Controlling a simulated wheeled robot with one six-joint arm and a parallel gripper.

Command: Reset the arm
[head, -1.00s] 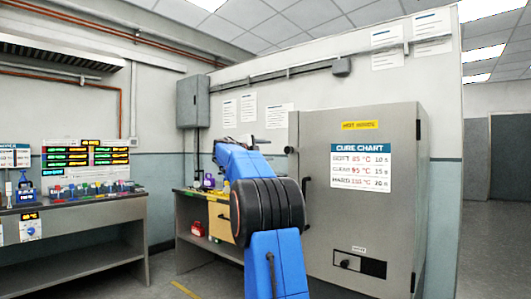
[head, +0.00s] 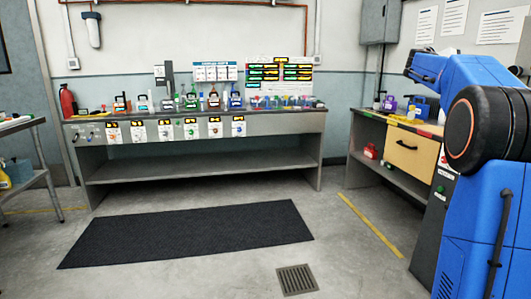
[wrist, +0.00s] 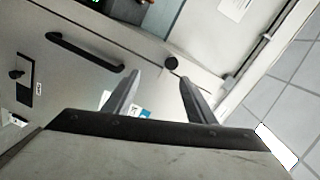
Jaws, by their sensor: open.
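My blue arm (head: 462,75) stands at the right of the head view, bent at a large black joint, with its upper part reaching left over the side bench. My gripper is out of sight in the head view. In the wrist view my gripper (wrist: 156,95) shows two grey fingers spread apart with nothing between them. Beyond the fingers is the grey oven cabinet front (wrist: 75,75) with its black handle (wrist: 85,52), seen tilted.
A long bench (head: 200,125) with bottles and several dials stands at the back. A side bench (head: 415,148) with a drawer is close to my arm. A cart (head: 38,180) is at left. A black mat (head: 190,232) and a floor drain (head: 296,280) lie on open floor.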

